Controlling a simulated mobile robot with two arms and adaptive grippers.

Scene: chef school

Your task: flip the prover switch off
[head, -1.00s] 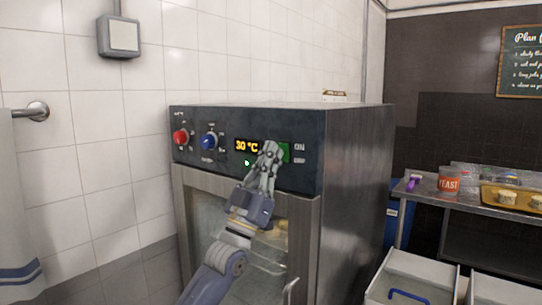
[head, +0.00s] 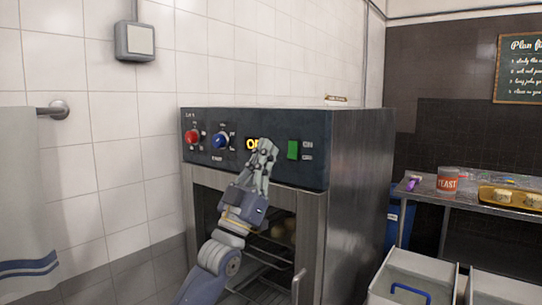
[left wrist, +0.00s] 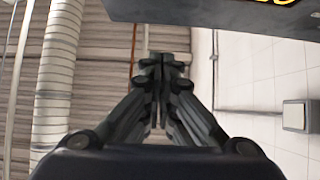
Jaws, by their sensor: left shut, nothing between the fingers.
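The prover (head: 352,190) is a steel cabinet with a dark control panel (head: 310,126). The panel has a red knob (head: 192,137), a blue knob (head: 220,141), an orange display (head: 251,144) and a green rocker switch (head: 293,150). The display shows an "O"; the rest of it is hidden behind my gripper. My left gripper (head: 267,146) is shut and empty in front of the panel, just left of the green switch. In the left wrist view its closed fingers (left wrist: 160,65) show, with the panel edge (left wrist: 220,12) at upper right. My right gripper is out of view.
Below the panel is the prover's front, with racks inside and a vertical handle (head: 298,286). A steel table (head: 436,196) at right holds a yeast tin (head: 447,180) and a yellow tray (head: 485,196). White bins (head: 405,272) stand at lower right. A towel (head: 22,200) hangs at left.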

